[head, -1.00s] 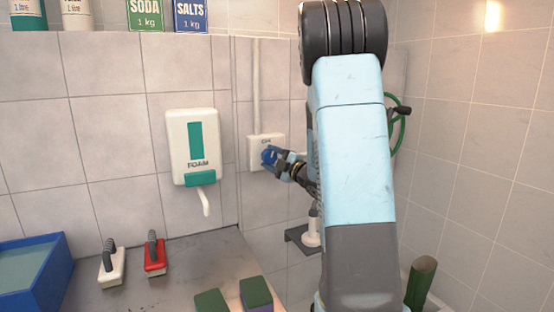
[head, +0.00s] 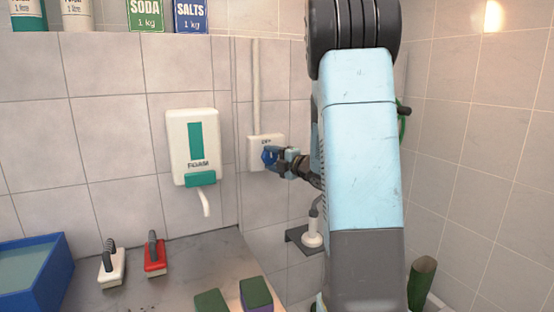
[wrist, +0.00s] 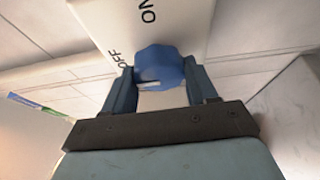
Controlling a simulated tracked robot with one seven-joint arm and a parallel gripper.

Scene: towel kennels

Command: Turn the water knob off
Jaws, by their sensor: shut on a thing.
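The water knob (head: 268,157) is a blue faceted knob on a white wall plate (head: 254,142) beside the foam dispenser. In the wrist view the knob (wrist: 160,67) sits between my fingers, with a pale mark near its lower edge. The plate (wrist: 185,22) there carries the words ON and OFF; OFF is at the left of the knob, ON above it. My gripper (head: 276,158) is shut on the knob, one finger on each side; it also shows in the wrist view (wrist: 162,82). In the wrist view the pale mark lies below the OFF word.
A foam dispenser (head: 193,147) hangs on the wall left of the plate. Below are a counter (head: 180,275), a white brush (head: 111,268), a red brush (head: 155,256), sponges (head: 256,293) and a blue tub (head: 58,265). A shelf with a white bottle (head: 312,232) is beneath the arm.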

